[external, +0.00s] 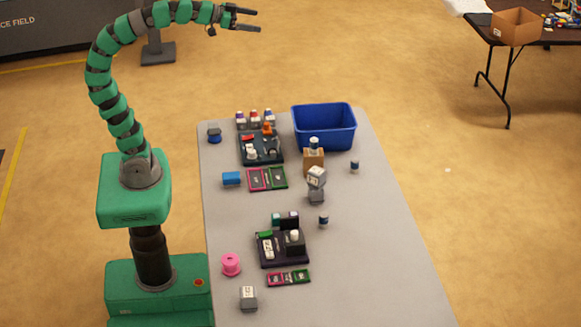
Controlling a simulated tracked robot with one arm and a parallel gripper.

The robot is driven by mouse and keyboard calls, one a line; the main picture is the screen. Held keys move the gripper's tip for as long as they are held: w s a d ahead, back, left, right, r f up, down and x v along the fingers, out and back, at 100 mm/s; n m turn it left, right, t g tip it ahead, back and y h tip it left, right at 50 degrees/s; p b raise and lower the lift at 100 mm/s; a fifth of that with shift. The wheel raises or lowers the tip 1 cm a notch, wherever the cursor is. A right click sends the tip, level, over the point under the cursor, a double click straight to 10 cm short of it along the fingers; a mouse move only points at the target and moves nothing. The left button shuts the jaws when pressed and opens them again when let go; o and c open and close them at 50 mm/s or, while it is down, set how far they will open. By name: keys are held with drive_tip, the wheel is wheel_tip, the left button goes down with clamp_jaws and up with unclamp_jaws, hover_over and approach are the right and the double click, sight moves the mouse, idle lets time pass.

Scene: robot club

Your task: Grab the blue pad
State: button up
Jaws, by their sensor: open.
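My gripper (260,20) is open and empty. It is high up at the top of the external view, well above the table and pointing right, far from the blue block. Nothing hides the block.
A blue bin (325,130) stands at the back of the table. A second tray (283,262) and a pink spool (231,264) are nearer. The table's right side is mostly clear.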

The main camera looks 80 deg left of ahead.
drive_tip(key=shift+s+a+r+n+t, duration=0.1)
drive_tip(key=shift+s+r+n+t, duration=0.1)
drive_tip(key=shift+r, duration=0.3)
drive_tip(key=shift+s+a+r+n+t, duration=0.1)
drive_tip(key=shift+r+n, duration=0.1)
drive_tip(key=shift+r, duration=0.3)
drive_tip(key=c, duration=0.3)
